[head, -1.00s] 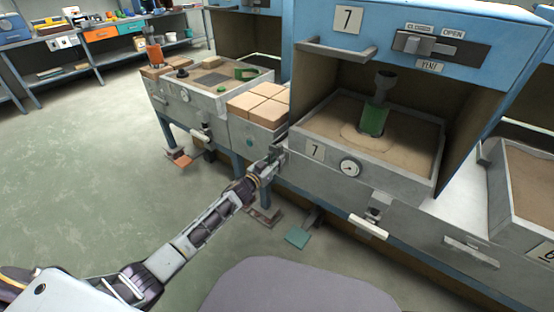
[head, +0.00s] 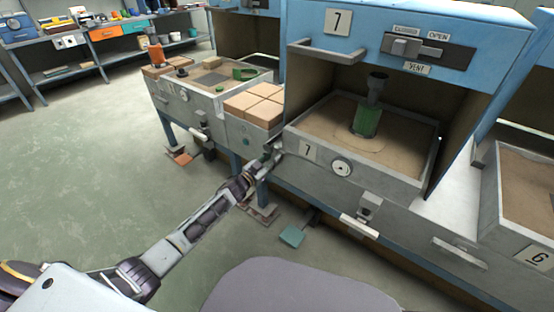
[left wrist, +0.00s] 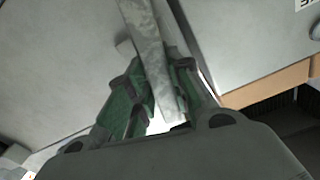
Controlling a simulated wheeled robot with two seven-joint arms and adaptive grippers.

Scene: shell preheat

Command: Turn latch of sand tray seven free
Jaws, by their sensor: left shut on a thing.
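Sand tray seven (head: 318,158) sits in the open bay under the blue hood, with a "7" plate and a round dial on its front. My left gripper (head: 271,156) is at the tray's front left corner. In the left wrist view, the green-padded fingers of my left gripper (left wrist: 156,92) are shut on a grey metal bar, which looks like the latch (left wrist: 145,35). The bar runs between the pads, slanting up and left, against pale grey panels. In the head view the latch is too small and covered to read its angle. My right gripper is not in view.
A dark-topped green piece (head: 367,120) stands in the sand. A white handle (head: 359,226) juts out below the tray. Tan blocks (head: 253,105) lie on the bench to the left. A teal pedal (head: 292,236) is near the floor. The floor at left is clear.

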